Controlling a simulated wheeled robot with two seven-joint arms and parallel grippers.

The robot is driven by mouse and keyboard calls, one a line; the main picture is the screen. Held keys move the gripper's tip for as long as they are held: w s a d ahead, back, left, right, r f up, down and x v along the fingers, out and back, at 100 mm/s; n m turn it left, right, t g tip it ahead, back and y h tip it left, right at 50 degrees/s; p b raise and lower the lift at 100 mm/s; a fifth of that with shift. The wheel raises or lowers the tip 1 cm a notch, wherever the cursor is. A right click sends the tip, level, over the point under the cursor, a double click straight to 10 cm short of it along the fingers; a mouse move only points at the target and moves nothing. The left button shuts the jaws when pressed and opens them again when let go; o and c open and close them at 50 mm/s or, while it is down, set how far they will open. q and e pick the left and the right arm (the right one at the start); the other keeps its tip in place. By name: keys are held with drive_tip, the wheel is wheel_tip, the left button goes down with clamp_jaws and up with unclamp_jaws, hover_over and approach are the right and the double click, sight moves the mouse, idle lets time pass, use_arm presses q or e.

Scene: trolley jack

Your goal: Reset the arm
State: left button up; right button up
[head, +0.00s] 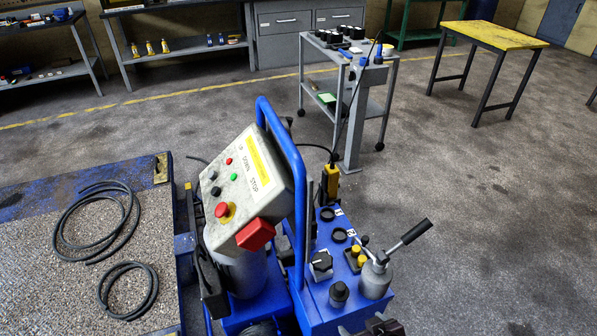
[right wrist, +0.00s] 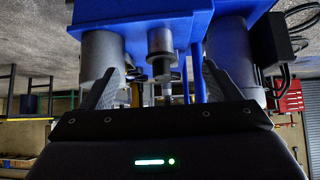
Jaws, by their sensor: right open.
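The blue trolley jack (head: 318,290) stands in the lower middle of the head view. A lever with a black grip (head: 416,231) slants up to the right from a grey cylinder (head: 375,281) on its right side. My right gripper (head: 378,327) shows only in part at the bottom edge of the head view, just below that cylinder. In the right wrist view my right gripper (right wrist: 158,88) is open, its fingers apart below the blue body (right wrist: 150,15), with grey cylindrical parts (right wrist: 161,52) beyond them. Contact cannot be told. My left gripper is not in view.
A tilted control box (head: 243,180) with buttons and a blue tube handle (head: 287,150) rise left of the lever. Hoses (head: 128,290) lie on a platform at left. A grey cart (head: 390,90) and yellow table (head: 490,36) stand behind. Floor at right is clear.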

drive_tip(key=s+d+f+g+h, duration=0.1)
drive_tip(key=s+d+f, duration=0.15)
drive_tip(key=f, duration=0.35)
drive_tip(key=s+d+f+m+g+h, duration=0.1)
drive_tip(key=s+d+f, duration=0.15)
drive_tip(key=f, duration=0.35)
drive_tip(key=s+d+f+g+h, duration=0.1)
drive_tip(key=s+d+f, duration=0.15)
drive_tip(key=f, duration=0.35)
drive_tip(key=s+f+g, duration=0.2)
drive_tip(key=s+f, duration=0.4)
drive_tip(key=s, duration=0.4)
drive_tip(key=s+f+g, duration=0.2)
drive_tip(key=s+f, duration=0.5)
drive_tip(key=s, duration=0.4)
drive_tip(key=shift+s+a+f, duration=0.2)
drive_tip(key=shift+a, duration=0.1)
